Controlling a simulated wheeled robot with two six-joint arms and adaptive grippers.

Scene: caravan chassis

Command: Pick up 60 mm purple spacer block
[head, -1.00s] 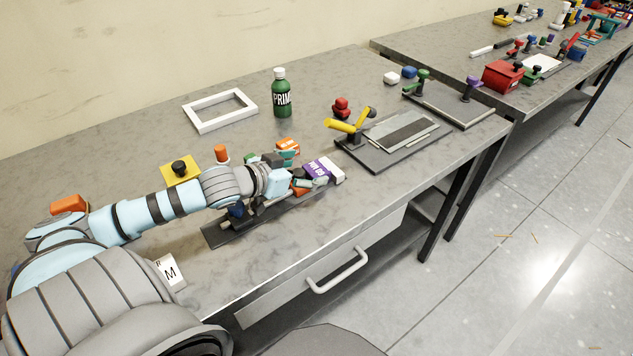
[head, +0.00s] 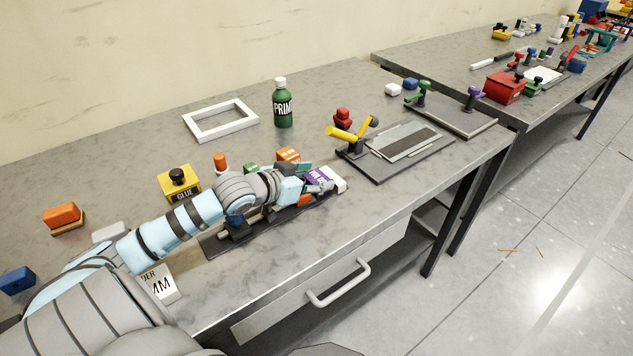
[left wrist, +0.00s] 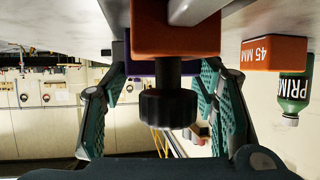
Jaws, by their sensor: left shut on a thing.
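The purple spacer block (head: 322,178) has a white end and lies near the front edge of the bench, at the right end of a dark fixture plate (head: 222,243). My left gripper (head: 318,184) is at the block, its fingers shut on it from the near-left side. In the left wrist view, a purple strip (left wrist: 142,69) shows between the teal fingers (left wrist: 160,90), mostly hidden behind an orange part (left wrist: 175,28) and a black knob (left wrist: 168,106). I cannot tell whether the block touches the plate. My right gripper is not in view.
An orange 45 MM block (left wrist: 275,54) and a green PRIME bottle (head: 283,105) stand beyond the gripper. A fixture with yellow levers (head: 352,132) stands to the right. Bare bench lies around the white frame (head: 220,121).

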